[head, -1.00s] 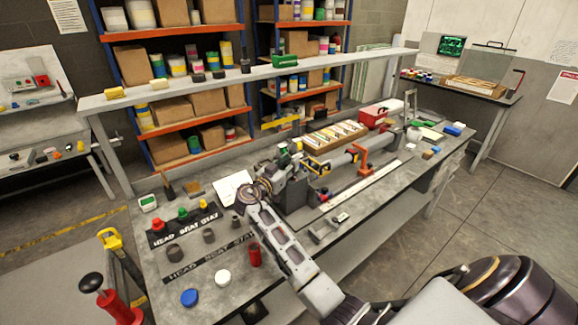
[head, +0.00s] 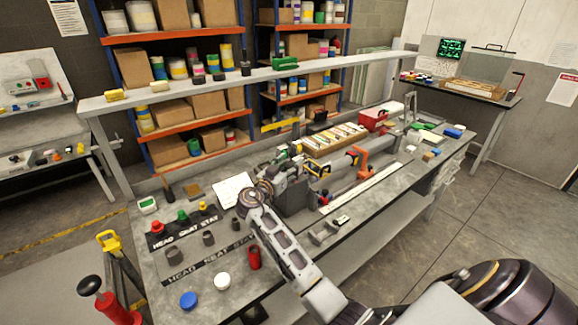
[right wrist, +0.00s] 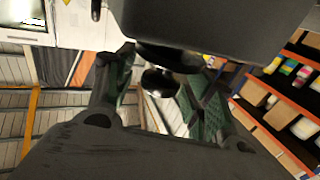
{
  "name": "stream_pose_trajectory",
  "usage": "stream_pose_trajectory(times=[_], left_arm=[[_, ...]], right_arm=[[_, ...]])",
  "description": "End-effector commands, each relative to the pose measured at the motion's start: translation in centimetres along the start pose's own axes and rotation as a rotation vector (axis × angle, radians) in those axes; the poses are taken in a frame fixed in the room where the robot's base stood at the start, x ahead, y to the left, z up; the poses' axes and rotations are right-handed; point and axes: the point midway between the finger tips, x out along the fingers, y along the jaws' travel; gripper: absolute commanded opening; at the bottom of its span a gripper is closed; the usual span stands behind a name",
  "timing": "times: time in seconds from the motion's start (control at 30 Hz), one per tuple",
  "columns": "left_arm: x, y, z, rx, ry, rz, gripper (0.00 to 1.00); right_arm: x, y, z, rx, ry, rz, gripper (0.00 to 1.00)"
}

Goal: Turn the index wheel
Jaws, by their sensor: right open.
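My right gripper (head: 289,156) is at the left end of the grey clamping fixture (head: 292,196) on the bench, partly hidden by its own wrist. In the right wrist view its two green-padded fingers (right wrist: 158,88) stand apart. A dark round knob (right wrist: 160,82), which looks like the index wheel, shows between them under a dark block (right wrist: 205,25). I cannot tell whether the fingers touch it. In the head view I cannot make out the wheel behind the gripper. A grey tube (head: 340,167) runs right from the fixture. My left gripper is out of view.
Red, green and yellow-topped pieces (head: 182,216) stand at labelled spots on the bench's left. A red cup (head: 254,258), white cap (head: 222,281) and blue cap (head: 188,299) are near the front edge. A wooden tray (head: 335,139) lies behind the tube.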

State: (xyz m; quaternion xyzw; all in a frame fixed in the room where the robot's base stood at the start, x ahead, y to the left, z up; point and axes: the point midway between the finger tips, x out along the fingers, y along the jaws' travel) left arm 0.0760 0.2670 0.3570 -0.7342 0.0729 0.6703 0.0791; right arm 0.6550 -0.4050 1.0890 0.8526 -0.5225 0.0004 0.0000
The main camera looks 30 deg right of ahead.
Motion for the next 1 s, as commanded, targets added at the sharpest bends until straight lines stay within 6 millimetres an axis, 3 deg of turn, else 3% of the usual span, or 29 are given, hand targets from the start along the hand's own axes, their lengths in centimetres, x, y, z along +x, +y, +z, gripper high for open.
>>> stream_pose_trajectory(times=[0.37, 1.0], left_arm=[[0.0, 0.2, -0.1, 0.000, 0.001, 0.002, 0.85], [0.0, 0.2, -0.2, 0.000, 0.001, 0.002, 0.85]], right_arm=[[-2.5, 0.0, 0.1, 0.000, -0.001, -0.001, 0.53], [-11.1, 0.0, 0.0, 0.000, 0.000, -0.001, 0.53]])
